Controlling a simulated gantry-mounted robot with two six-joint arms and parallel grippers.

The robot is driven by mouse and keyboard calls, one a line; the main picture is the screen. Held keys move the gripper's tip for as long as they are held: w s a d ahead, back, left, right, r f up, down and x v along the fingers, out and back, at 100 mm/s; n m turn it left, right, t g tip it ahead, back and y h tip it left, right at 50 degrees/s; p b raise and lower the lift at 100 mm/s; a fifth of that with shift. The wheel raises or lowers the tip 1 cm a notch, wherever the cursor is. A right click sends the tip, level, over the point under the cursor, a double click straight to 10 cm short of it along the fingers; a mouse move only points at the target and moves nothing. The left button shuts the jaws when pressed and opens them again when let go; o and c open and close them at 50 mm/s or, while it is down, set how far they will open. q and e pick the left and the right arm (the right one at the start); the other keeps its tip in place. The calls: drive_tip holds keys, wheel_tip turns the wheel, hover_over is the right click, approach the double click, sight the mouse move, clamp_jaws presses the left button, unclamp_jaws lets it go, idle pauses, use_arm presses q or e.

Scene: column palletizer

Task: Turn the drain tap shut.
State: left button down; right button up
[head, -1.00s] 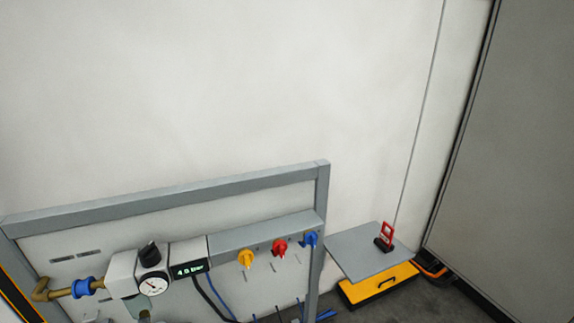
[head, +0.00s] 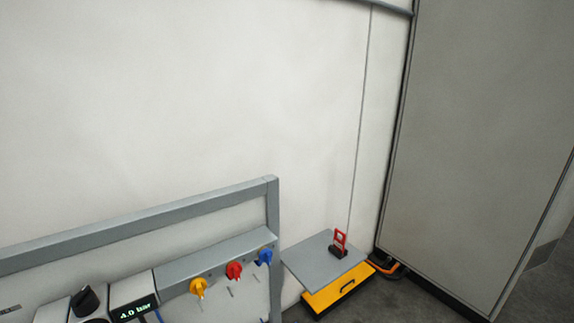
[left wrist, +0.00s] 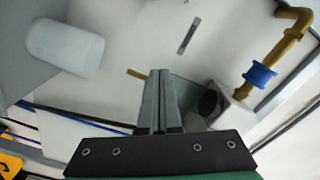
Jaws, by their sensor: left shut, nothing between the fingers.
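My left gripper (left wrist: 158,100) shows in the left wrist view with its two fingers shut together and nothing between them. A small brass-coloured piece (left wrist: 137,73) shows just left of the fingertips; I cannot tell whether it is the drain tap or whether the fingers touch it. In the head view, a yellow knob (head: 199,288), a red knob (head: 234,270) and a blue knob (head: 264,257) sit in a row on a grey rail; none is clearly marked as the drain. My right gripper is not in view.
The left wrist view shows a brass pipe with a blue collar (left wrist: 260,76), a dark round part (left wrist: 208,102) and a pale cylinder (left wrist: 65,48). In the head view, a display (head: 134,311) reads 4.0 bar. A red lockout piece (head: 340,242) stands on a grey shelf (head: 310,262).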

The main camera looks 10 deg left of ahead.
use_arm(q)
drive_tip(key=shift+w+d, duration=0.4)
drive_tip(key=shift+d, duration=0.05)
idle(0.6)
drive_tip(key=shift+f+b, duration=0.1)
drive_tip(key=shift+b, duration=0.3)
drive_tip(key=shift+w+d+f+b, duration=0.2)
drive_tip(key=shift+f+b, duration=0.25)
drive_tip(key=shift+b, duration=0.65)
idle(0.4)
drive_tip(key=shift+f, duration=0.1)
drive_tip(key=b+v, duration=0.1)
drive_tip(key=v, duration=0.5)
drive_tip(key=shift+f+b, duration=0.15)
drive_tip(key=shift+b, duration=0.15)
